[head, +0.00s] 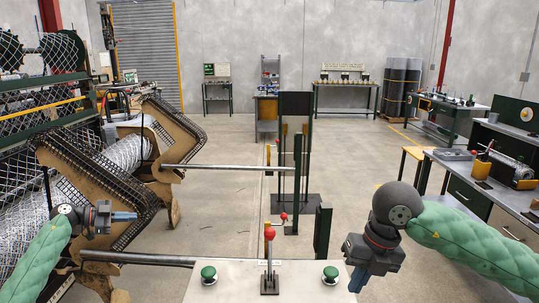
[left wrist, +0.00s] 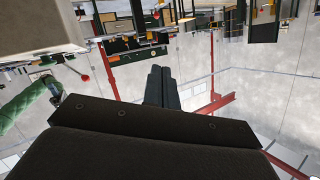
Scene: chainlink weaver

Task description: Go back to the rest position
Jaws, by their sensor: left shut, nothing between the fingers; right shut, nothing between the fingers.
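My left gripper (head: 134,216) is at the left of the head view, held in the air in front of the chain-link machine (head: 85,160), its fingers pointing right. In the left wrist view the two dark fingers (left wrist: 162,86) lie together with nothing between them. My right gripper (head: 355,285) is at the lower right, just past the right edge of the control panel (head: 235,280). Its fingers point down, and it is shut and empty. Both green-sleeved arms are bent. Neither gripper visibly holds or touches anything.
The panel carries a red-knobbed lever (head: 269,250) and two green buttons, the left (head: 208,275) and right (head: 331,274). A dark post frame (head: 296,170) and horizontal bars stand beyond. A workbench (head: 480,185) is at the right. The floor in the middle is mostly open.

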